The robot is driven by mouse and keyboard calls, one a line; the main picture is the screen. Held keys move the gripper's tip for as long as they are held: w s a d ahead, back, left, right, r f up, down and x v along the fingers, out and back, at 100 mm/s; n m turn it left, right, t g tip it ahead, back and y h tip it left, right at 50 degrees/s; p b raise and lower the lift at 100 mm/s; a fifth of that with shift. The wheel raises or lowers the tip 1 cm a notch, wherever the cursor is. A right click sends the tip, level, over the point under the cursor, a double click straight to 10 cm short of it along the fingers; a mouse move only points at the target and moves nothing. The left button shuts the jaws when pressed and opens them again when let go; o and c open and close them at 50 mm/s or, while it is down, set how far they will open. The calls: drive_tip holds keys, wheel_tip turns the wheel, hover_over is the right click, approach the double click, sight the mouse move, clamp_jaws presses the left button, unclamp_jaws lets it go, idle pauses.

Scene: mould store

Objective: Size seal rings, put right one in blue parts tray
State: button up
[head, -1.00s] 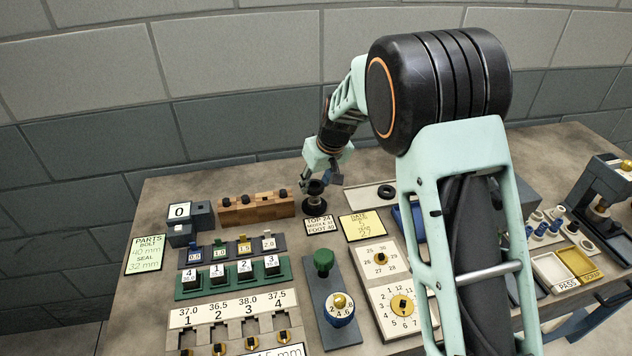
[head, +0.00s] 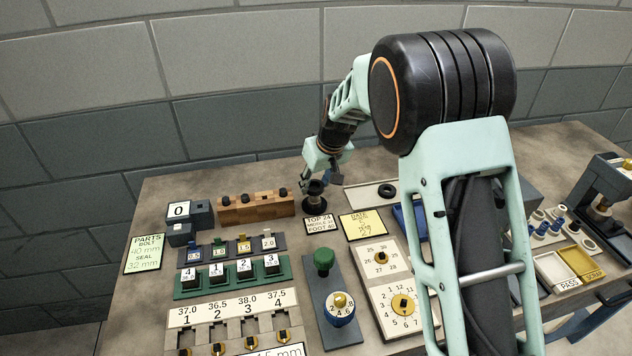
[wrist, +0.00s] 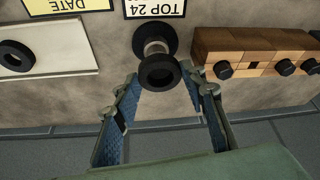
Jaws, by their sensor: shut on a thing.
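My gripper (wrist: 160,76) is shut on a black seal ring (wrist: 160,73). The ring is at the top of a small black-based stand with a pale metal neck (wrist: 155,47); I cannot tell whether it rests on it or is just above. In the head view my gripper (head: 327,178) is at this stand (head: 314,205), on the bench's far side. Another black ring (head: 386,190) lies on a pale plate (head: 366,194); it also shows in the wrist view (wrist: 14,56). The blue parts tray (head: 403,220) is partly hidden behind my arm. A card (head: 146,253) reads bolt 40 mm, seal 32 mm.
A wooden block with black knobs (head: 254,207) stands left of the stand. Cards reading TOP 24 (head: 319,224) and DATE (head: 362,224) lie before it. Numbered racks, a green-knobbed device (head: 323,262) and dial plates fill the front. Pass and scrap trays (head: 557,272) are at right.

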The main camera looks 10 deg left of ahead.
drive_tip(key=shift+f+b, duration=0.35)
drive_tip(key=shift+f, duration=0.05)
drive_tip(key=o, duration=1.4)
drive_tip(key=shift+r, duration=0.1)
wheel_tip(320, 180, up, 7)
drive_tip(key=p, duration=0.4)
drive_tip(key=shift+r, duration=0.2)
idle(0.7)
